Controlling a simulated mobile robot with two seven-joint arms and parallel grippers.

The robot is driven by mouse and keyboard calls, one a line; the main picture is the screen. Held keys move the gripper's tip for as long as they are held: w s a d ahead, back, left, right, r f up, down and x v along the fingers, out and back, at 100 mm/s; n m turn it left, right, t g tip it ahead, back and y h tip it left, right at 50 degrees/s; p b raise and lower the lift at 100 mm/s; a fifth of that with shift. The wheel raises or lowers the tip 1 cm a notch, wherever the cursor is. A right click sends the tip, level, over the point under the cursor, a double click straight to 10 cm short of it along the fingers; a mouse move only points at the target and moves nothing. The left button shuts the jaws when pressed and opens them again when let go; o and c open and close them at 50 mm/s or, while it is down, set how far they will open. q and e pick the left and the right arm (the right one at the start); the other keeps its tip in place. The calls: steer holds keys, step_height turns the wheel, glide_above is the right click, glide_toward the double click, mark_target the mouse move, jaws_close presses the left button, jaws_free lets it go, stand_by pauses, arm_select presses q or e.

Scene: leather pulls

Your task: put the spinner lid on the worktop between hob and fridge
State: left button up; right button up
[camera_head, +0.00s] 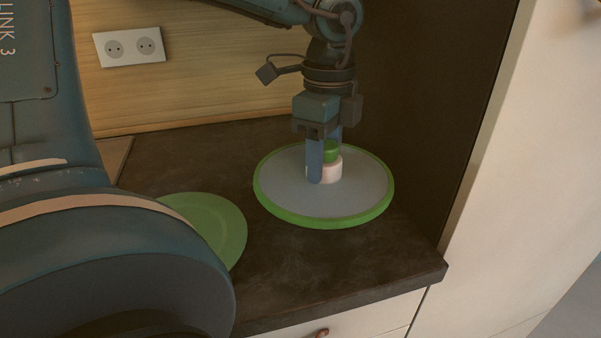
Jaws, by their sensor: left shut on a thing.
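The spinner lid (350,206) is a round, pale grey disc with a green rim and a white and green knob at its middle. It is at or just above the dark worktop (310,268), in the corner by the tall panel; I cannot tell whether it touches. My left gripper (324,172) points straight down over the lid and is shut on its knob, with its blue fingers on either side. The fingers hide part of the knob. My right gripper is not in view.
A green plate (222,222) lies on the worktop left of the lid, partly hidden by my arm. A tall dark panel (435,110) and cream front stand right. A wooden backsplash with a double socket (130,47) is behind. Worktop in front of the lid is clear.

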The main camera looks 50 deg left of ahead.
mark_target(323, 187)
arm_select(q)
step_height(323, 187, down, 6)
stand_by(0.4)
steer(key=o, duration=0.6)
steer(key=shift+f+b, duration=0.1)
steer(key=shift+b, duration=0.3)
steer(key=o, duration=0.5)
step_height(323, 187, up, 12)
steer(key=shift+r+p, duration=0.2)
steer(key=shift+p, duration=0.7)
